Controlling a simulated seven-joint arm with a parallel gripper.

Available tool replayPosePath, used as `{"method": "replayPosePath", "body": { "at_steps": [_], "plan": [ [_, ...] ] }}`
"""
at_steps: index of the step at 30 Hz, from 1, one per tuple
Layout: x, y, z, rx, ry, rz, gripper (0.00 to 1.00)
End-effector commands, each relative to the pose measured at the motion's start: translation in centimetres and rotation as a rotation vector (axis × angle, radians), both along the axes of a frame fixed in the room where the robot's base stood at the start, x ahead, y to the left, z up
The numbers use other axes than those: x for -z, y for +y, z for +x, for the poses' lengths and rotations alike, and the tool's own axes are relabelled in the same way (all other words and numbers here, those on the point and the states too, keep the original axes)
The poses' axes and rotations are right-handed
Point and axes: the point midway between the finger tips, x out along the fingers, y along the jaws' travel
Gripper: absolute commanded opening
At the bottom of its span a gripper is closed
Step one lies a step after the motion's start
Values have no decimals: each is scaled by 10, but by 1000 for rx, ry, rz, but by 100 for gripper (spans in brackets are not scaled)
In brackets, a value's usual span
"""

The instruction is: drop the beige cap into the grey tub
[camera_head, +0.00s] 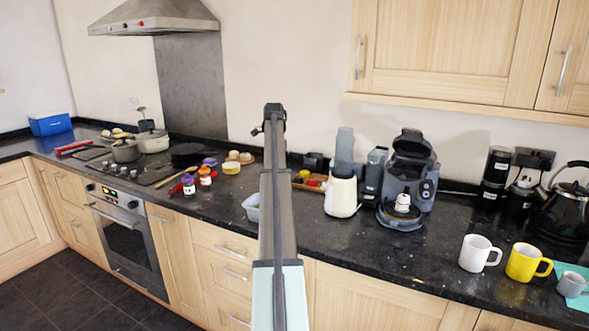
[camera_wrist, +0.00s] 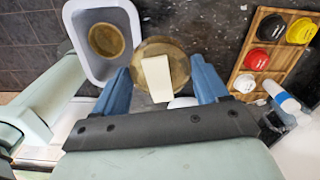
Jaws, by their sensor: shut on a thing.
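In the wrist view my gripper (camera_wrist: 160,68) has its two blue fingers on either side of a round brownish-beige cap (camera_wrist: 179,62) and is shut on it. A pale oblong piece lies across the cap's face; I cannot tell whether it is part of the cap. The grey tub (camera_wrist: 133,22) is just left of the cap, open at the top, with a brown round disc (camera_wrist: 107,40) inside. The cap is beside the tub in this view, not over its opening. In the head view the tub (camera_head: 252,207) is partly hidden by my arm, which also hides the gripper and cap.
A wooden tray (camera_wrist: 250,50) with black, red, yellow and white round caps lies to the right. A cream appliance (camera_head: 342,193) and a grey machine (camera_head: 410,180) stand right of my arm. Jars (camera_head: 189,185) and a hob are left. The front counter by the mugs is mostly clear.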

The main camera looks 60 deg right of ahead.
Motion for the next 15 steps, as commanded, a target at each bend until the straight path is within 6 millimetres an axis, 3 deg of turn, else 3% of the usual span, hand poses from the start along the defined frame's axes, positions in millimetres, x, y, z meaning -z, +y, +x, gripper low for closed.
{"method": "replayPosePath", "body": {
  "at_steps": [1,6,10,15],
  "plan": [
    [-5,23,1,-10,0,-1,45],
    [-14,61,-6,4,0,-1,45],
    [-12,75,-15,44,0,0,45],
    [-13,77,-18,115,0,1,45]
  ]
}}
